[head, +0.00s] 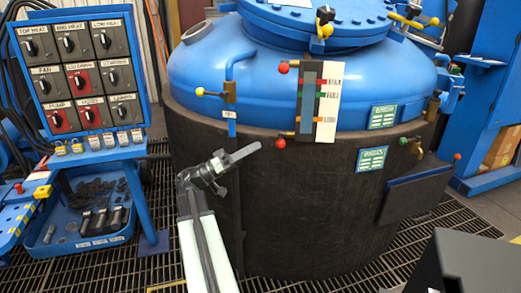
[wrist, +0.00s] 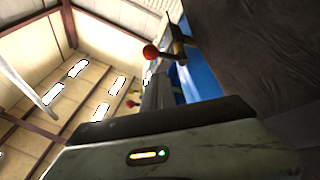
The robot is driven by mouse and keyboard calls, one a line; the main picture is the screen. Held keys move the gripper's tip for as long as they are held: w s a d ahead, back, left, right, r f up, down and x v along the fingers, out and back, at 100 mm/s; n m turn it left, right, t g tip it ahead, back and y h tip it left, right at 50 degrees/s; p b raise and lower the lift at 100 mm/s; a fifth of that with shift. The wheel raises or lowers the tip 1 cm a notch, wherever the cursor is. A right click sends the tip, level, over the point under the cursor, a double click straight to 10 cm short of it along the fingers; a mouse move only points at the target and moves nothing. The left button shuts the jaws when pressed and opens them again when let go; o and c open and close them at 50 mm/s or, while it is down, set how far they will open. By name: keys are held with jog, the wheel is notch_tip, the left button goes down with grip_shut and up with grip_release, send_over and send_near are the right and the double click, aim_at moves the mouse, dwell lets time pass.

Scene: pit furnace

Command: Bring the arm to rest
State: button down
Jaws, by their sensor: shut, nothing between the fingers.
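My arm reaches up from the bottom of the head view, in front of the furnace's dark lower body. My gripper (head: 254,149) is at its end, pointing up and to the right. Its fingers look shut and hold nothing. In the head view it appears just left of the lower red-knobbed valve (head: 281,143) on the gauge, with a gap in the picture; the true distance is hard to tell. The wrist view is tilted. A red ball knob (wrist: 151,52) shows there, beyond a worn grey housing of mine with a small lit indicator.
The large blue furnace (head: 205,77) with a dark lower body (head: 300,215) fills the middle. Several valve handles and a level gauge (head: 328,100) stick out from it. A blue switch panel (head: 88,75) and a blue tray (head: 60,225) stand at left. Grating floor (head: 150,265) lies around.

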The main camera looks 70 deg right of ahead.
jog(key=w, duration=0.1)
jog(key=w+f, duration=0.1)
jog(key=shift+w+a+f+b, duration=0.15)
jog(key=shift+w+a+b, duration=0.05)
jog(key=shift+w+b, duration=0.2)
